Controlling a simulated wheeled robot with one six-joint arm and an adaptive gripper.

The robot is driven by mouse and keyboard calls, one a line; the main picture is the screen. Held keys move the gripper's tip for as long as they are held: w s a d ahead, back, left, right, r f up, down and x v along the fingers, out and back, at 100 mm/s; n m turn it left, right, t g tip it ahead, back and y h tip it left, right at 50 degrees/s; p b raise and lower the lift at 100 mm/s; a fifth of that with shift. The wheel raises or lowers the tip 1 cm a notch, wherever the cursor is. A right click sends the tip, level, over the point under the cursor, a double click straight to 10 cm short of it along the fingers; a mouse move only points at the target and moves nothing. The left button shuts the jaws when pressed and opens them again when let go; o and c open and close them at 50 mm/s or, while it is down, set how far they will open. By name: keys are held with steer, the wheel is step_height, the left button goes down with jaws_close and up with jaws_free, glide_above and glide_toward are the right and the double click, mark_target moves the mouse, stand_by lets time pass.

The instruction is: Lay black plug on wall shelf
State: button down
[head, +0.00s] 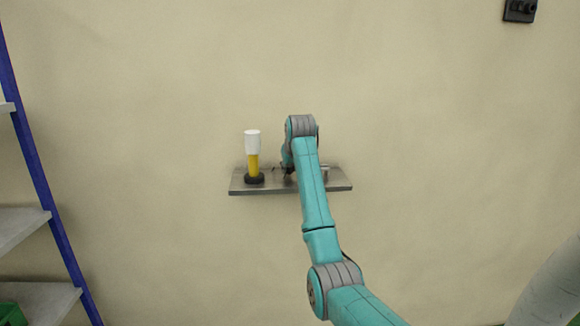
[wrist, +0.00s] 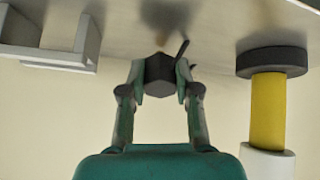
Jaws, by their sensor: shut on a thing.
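The wall shelf (head: 240,189) is a grey metal ledge on the beige wall. In the wrist view the shelf (wrist: 115,18) spans the top, as that picture appears upside down. My gripper (wrist: 160,78) is shut on the black plug (wrist: 159,72), a dark, faceted piece between the two fingertips. The plug is at the shelf surface with a dark shadow close by; I cannot tell whether it touches. In the head view my gripper (head: 288,171) is over the middle of the shelf, and my arm mostly hides it and the plug.
A yellow and white upright piece with a black round base (head: 254,178) stands on the shelf's left part, close beside my gripper. A grey bracket-like block (wrist: 60,55) is on the other side. A blue-framed rack (head: 45,190) stands far left.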

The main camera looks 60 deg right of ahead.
steer(key=c, duration=0.7)
jaws_free()
steer(key=shift+c, duration=0.2)
steer(key=shift+v, duration=3.5)
steer(key=v, duration=0.7)
steer(key=shift+s+a+r, duration=0.15)
steer(key=shift+r, duration=0.05)
